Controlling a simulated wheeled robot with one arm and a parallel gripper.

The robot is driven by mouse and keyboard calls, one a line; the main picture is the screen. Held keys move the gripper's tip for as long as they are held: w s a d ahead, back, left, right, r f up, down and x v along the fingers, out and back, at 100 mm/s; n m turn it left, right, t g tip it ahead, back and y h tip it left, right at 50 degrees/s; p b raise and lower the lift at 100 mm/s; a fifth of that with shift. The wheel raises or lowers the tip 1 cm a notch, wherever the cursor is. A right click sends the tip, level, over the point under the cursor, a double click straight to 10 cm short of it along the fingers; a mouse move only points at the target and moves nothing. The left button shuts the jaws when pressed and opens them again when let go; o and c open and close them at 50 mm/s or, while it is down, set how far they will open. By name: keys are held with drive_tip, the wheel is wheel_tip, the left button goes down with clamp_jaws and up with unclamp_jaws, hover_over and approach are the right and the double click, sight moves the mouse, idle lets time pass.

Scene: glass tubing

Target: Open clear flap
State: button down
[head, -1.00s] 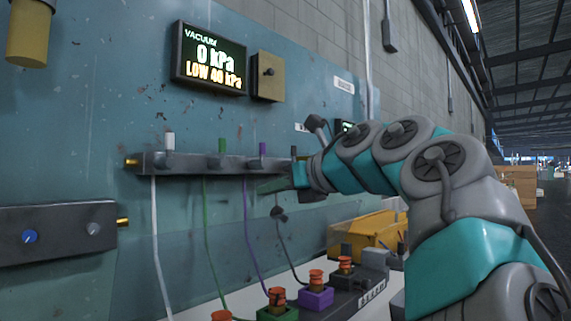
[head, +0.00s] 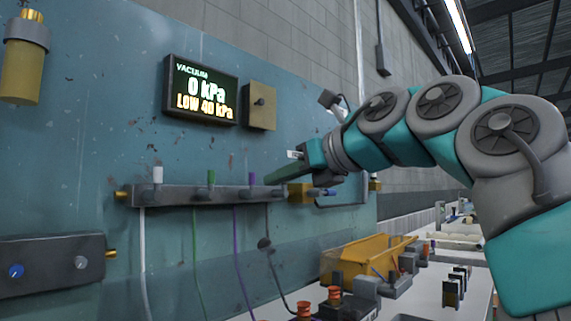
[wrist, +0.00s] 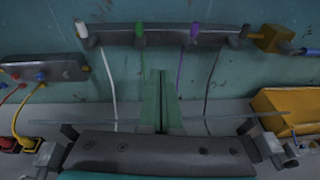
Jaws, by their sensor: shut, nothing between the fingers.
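A faint see-through sheet, which looks like the clear flap (head: 175,262), shows below the grey manifold bar (head: 190,194) on the teal wall; its edges are hard to make out. My gripper (head: 268,181) is in front of the right part of the bar, fingers pointing left. In the wrist view its two long green fingers (wrist: 161,85) lie together, with nothing between them. They point toward the wall below the bar, between the green and purple valves. I cannot tell whether they touch the sheet.
White, green and purple tubes hang from the bar. A vacuum display (head: 202,91) reads 0 kPa. A smaller grey manifold (head: 52,262) is at left. A yellow bin (head: 366,256) and orange-topped fittings (head: 333,296) stand on the white bench below right.

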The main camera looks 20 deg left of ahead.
drive_tip(key=shift+d+r, duration=0.25)
drive_tip(key=shift+r, duration=0.25)
drive_tip(key=shift+d+r, duration=0.25)
drive_tip(key=shift+r, duration=0.2)
